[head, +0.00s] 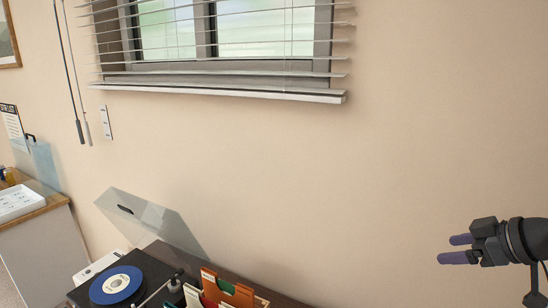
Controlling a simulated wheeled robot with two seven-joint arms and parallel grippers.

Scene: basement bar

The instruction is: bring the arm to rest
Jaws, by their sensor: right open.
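My right gripper (458,249) is at the right edge of the head view. Its two purple-tipped fingers point left and are apart, with nothing between them. It is held up in front of the bare beige wall, to the right of the record player and clear of it. My left gripper does not show in this view.
A counter with a white tray (18,203) is at the far left. A window with blinds (220,92) is above.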

